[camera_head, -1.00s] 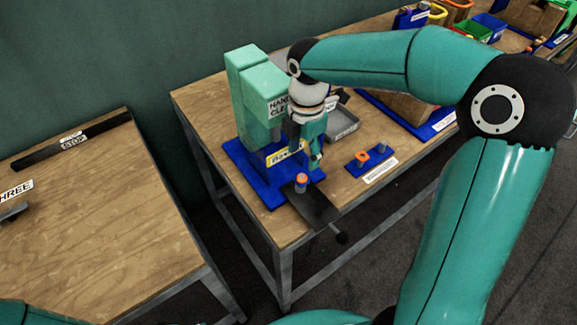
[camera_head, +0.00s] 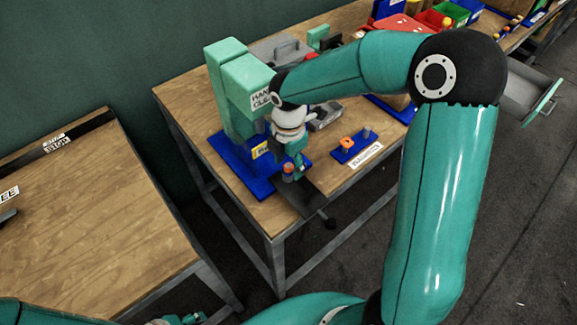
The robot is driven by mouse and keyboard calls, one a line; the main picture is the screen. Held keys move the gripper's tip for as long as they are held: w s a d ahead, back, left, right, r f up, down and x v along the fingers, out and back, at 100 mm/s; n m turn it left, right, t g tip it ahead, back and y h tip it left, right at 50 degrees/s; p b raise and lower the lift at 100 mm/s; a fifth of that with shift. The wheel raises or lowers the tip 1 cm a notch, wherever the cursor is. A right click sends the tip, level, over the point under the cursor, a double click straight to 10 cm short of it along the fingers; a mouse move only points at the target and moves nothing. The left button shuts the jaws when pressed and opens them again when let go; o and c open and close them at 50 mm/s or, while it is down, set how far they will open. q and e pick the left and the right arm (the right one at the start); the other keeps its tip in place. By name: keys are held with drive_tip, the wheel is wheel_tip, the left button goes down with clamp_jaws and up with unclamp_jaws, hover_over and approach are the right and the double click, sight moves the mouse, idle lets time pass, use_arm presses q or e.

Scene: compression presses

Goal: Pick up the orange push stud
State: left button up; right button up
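A small orange-topped stud (camera_head: 288,169) stands on the dark plate at the front of the green press. My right gripper (camera_head: 298,164) points down right at it, its fingertips beside or over the stud; whether they touch it is too small to tell. The finger gap is not clear. A second small orange piece (camera_head: 346,143) sits on a small blue rack (camera_head: 348,154) to the right, beside a grey peg. My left gripper (camera_head: 180,320) shows only partly at the bottom edge, low and away from the bench.
The green press (camera_head: 240,100) stands on a blue base (camera_head: 228,163) just left of my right gripper. A grey tray (camera_head: 325,115) lies behind. Coloured bins (camera_head: 455,12) stand at the far right. The left wooden table (camera_head: 90,220) is mostly bare.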

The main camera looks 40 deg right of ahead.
drive_tip(key=c, duration=0.8)
